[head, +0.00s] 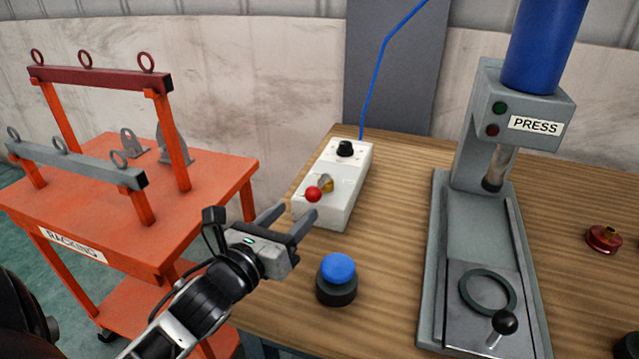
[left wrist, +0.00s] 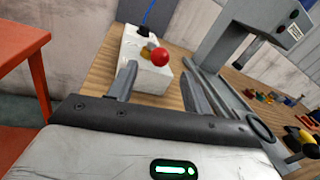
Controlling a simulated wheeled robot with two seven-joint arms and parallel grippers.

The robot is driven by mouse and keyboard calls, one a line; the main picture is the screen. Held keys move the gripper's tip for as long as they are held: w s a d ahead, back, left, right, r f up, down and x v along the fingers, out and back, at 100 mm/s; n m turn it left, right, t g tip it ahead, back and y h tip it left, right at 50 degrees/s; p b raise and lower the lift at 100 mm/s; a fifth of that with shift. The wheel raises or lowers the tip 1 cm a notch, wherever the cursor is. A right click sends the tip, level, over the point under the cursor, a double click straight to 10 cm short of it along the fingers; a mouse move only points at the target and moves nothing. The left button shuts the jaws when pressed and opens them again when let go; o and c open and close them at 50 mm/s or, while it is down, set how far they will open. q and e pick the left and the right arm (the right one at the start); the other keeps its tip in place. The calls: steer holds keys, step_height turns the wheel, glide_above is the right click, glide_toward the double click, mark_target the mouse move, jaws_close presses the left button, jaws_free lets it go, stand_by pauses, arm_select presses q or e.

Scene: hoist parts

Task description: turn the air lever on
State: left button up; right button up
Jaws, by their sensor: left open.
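The air lever (head: 314,194) has a red ball knob and a brass body, and sits on top of a white box (head: 347,185) on the wooden bench. It also shows in the left wrist view as a red ball (left wrist: 160,57), ahead of and between the fingers. My left gripper (head: 291,222) is open and empty, just in front of the near end of the box, with its fingers pointing toward the lever. The knob appears apart from the fingers. My right gripper is not in view.
A blue push button on a black base (head: 337,278) stands close to the right of my left gripper. A grey press (head: 480,250) stands further right. An orange racking cart (head: 215,160) is at left. A blue hose (head: 372,80) rises behind the box.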

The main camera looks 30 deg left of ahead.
mark_target(318, 189)
arm_select(q)
steer(key=w, duration=0.9)
steer(key=shift+w+a+p, duration=0.15)
steer(key=shift+w+p, duration=0.05)
steer(key=shift+p, duration=0.15)
jaws_close()
